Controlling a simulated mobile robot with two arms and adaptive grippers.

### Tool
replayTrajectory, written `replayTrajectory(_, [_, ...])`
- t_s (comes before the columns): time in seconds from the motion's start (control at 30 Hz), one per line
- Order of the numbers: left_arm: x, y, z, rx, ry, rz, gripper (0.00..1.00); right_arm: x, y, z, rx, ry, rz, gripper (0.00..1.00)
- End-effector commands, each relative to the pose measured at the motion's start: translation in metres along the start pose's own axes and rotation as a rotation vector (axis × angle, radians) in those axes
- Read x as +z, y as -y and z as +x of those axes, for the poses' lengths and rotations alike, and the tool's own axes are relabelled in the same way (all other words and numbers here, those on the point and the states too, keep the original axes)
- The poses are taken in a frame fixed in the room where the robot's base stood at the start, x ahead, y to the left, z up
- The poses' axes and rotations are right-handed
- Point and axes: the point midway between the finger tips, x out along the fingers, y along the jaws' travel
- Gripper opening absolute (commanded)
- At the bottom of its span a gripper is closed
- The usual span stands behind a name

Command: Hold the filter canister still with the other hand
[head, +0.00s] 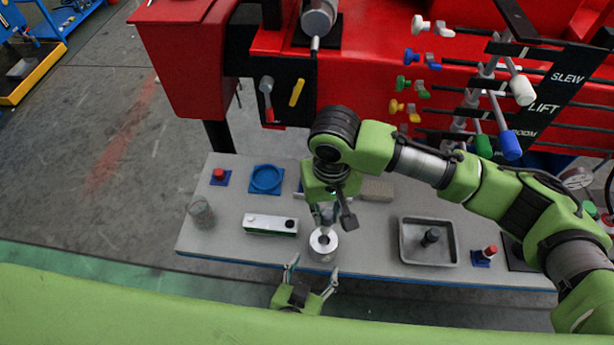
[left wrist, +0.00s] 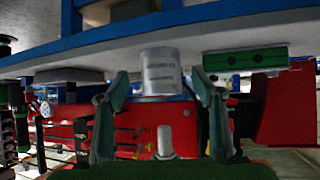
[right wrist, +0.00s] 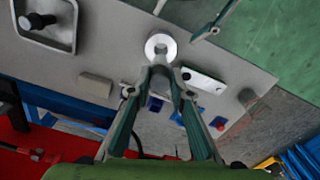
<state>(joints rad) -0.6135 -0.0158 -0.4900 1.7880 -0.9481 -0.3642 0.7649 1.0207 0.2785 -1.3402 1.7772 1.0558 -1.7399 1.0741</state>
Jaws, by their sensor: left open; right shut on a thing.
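The filter canister (head: 323,247) is a silver-white cylinder with a round opening on top, upright at the front edge of the grey table. It also shows in the left wrist view (left wrist: 160,72) and the right wrist view (right wrist: 160,46). My left gripper (head: 313,266) is open and empty, low in front of the table edge. Its fingers point at the canister, one to each side in the left wrist view, with visible gaps. My right gripper (head: 322,220) comes from above and behind, its fingertips shut at the canister's rim (right wrist: 160,70). The exact contact is hard to see.
A white-topped green block (head: 270,224) lies left of the canister. A grey tray (head: 404,259) with a dark knob stands right. A blue ring dish (head: 266,179), a glass jar (head: 201,213) and a beige block (head: 377,190) share the table. The red crane (head: 370,60) stands behind.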

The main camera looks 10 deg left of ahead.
Motion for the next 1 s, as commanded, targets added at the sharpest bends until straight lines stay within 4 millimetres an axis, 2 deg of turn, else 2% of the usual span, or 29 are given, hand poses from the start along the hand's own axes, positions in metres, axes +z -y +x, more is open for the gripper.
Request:
replayTrajectory(0.1, [-0.001,0.000,0.019,-0.001,-0.001,0.002,0.61,0.000,0.000,0.000,0.000,0.000,0.000,0.00])
replayTrajectory(0.33, [0.000,0.000,0.043,-0.001,0.001,-0.001,0.61,0.000,0.000,0.000,0.000,0.000,0.000,0.00])
replayTrajectory(0.5, [0.000,0.000,0.050,-0.001,0.001,0.000,0.61,0.000,0.000,0.000,0.000,0.000,0.000,0.00])
replayTrajectory(0.77, [0.001,0.000,0.051,-0.001,0.002,0.000,0.61,0.000,0.000,0.000,0.000,0.000,0.000,0.00])
replayTrajectory(0.8, [0.001,0.000,0.051,-0.001,0.002,0.000,0.58,0.000,0.000,0.000,0.000,0.000,0.000,0.00])
replayTrajectory(0.97, [0.001,0.000,0.051,-0.001,0.002,0.000,0.17,0.000,0.000,0.000,0.000,0.000,0.000,0.00])
replayTrajectory(1.0, [0.001,0.000,0.051,-0.001,0.002,0.000,0.17,0.000,0.000,0.000,0.000,0.000,0.000,0.00])
